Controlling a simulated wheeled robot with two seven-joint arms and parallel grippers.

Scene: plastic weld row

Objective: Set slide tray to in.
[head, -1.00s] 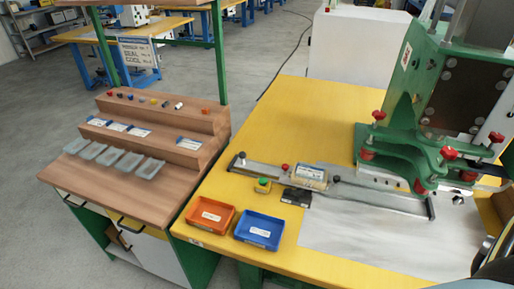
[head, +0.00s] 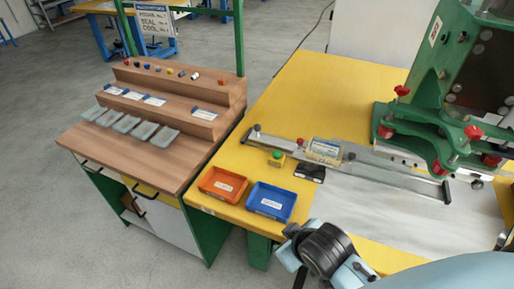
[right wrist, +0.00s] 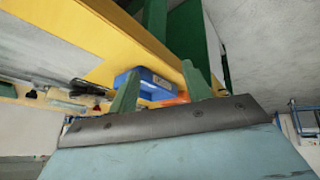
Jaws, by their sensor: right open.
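The slide tray (head: 323,150), a silver block with a pale label, sits on a long metal rail (head: 390,172) on the yellow table. It stands nearer the rail's left end, outside the green press (head: 440,115). My right arm enters the head view at the bottom right, with a dark joint below the blue bin; its fingertips cannot be made out there. In the right wrist view my right gripper (right wrist: 158,88) is open, its two green fingers apart and empty. The blue bin shows beyond them. My left gripper is not in view.
An orange bin (head: 222,185) and a blue bin (head: 271,202) lie at the table's front edge. A green button box (head: 276,158) and a small black block (head: 310,172) sit before the rail. A stepped wooden bench (head: 170,110) stands at left. The table behind the rail is clear.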

